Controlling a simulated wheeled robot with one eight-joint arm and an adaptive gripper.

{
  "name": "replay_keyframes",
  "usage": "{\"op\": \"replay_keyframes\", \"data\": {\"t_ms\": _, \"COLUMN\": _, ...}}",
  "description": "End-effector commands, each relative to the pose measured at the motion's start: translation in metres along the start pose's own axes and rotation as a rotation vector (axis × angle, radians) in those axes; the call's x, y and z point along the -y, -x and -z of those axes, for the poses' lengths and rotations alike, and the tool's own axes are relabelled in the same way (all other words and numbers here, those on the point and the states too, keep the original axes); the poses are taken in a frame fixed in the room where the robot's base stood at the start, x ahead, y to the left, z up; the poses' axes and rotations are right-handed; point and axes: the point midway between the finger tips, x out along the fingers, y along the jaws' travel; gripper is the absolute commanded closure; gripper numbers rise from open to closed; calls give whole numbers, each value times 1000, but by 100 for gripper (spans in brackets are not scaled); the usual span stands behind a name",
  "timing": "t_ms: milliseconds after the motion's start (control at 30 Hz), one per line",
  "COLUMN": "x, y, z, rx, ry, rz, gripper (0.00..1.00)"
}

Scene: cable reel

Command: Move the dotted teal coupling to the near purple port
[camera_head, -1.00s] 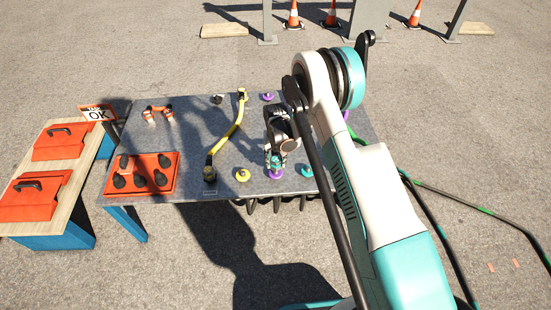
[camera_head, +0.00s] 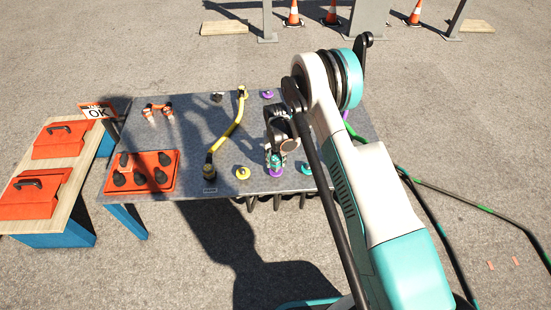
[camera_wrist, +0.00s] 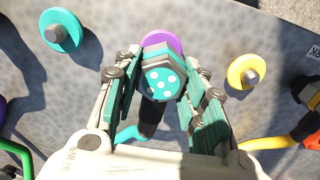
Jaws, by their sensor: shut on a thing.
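The dotted teal coupling (camera_wrist: 163,82) is between the fingers of my gripper (camera_wrist: 160,95) in the wrist view, its teal face with white dots toward the camera. My gripper is shut on it. In the head view my gripper (camera_head: 275,160) is at the near edge of the table, right at the near purple port (camera_head: 276,172). The purple port (camera_wrist: 162,41) shows partly behind the coupling in the wrist view. The coupling is over or at the port; I cannot tell whether it is fully seated.
A yellow port (camera_head: 242,173) and a teal port (camera_head: 306,169) flank the purple one. A yellow cable (camera_head: 229,137) runs along the table to the left. An orange tray (camera_head: 141,173) sits at the left. A far purple port (camera_head: 267,95) is at the back.

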Motion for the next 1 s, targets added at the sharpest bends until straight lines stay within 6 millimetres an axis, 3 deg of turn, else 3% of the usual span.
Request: {"op": "replay_keyframes", "data": {"t_ms": 1000, "x": 0, "y": -18, "z": 0, "rx": 0, "ry": 0, "rz": 0, "gripper": 91}}
